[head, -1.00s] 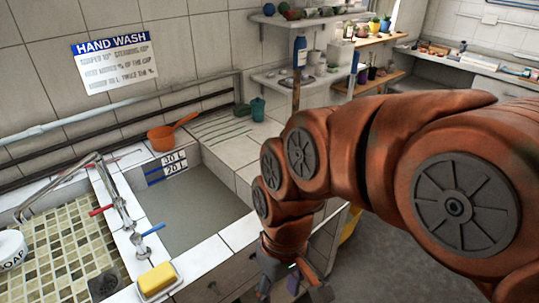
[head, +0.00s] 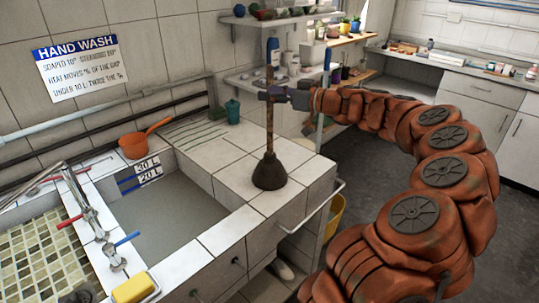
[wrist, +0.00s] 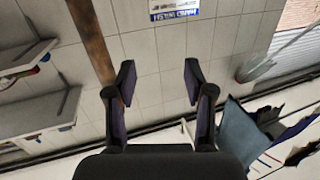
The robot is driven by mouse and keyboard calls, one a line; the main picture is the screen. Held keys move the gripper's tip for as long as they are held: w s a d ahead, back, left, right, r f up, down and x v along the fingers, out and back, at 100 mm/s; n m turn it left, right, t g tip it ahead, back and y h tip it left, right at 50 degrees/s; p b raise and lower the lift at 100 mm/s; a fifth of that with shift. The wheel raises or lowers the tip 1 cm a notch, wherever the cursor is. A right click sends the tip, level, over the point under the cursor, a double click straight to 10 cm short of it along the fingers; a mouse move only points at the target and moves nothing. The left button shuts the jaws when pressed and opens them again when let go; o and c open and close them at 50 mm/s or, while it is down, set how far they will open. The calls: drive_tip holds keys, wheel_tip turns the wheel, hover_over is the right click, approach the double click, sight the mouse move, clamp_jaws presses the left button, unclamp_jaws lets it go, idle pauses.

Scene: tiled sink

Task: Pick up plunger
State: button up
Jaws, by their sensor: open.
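The plunger stands upright on the white tiled counter (head: 215,155). Its dark rubber cup (head: 270,172) rests on the tiles right of the basin, and its brown wooden handle (head: 270,125) rises above it. My gripper (head: 272,94) is level with the upper handle, and its fingers overlap the handle in the head view. In the wrist view my gripper (wrist: 160,78) is open, with nothing visible between its fingertips. There the handle (wrist: 92,40) passes left of the left finger and partly behind it. I cannot tell whether they touch.
Wall shelves (head: 255,75) hold bottles and plants behind the gripper. A metal rail (head: 318,208) runs along the counter front, with a yellow bucket (head: 334,215) beside it.

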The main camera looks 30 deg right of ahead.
drive_tip(key=d+f+t+h, duration=0.1)
drive_tip(key=d+t+h, duration=0.1)
drive_tip(key=d, duration=0.5)
drive_tip(key=p+x, duration=0.4)
drive_tip(key=x, duration=0.3)
drive_tip(key=shift+w+a+m, duration=0.25)
drive_tip(key=shift+m, duration=0.15)
drive_tip(key=shift+r, duration=0.1)
drive_tip(key=shift+c, duration=0.3)
clamp_jaws()
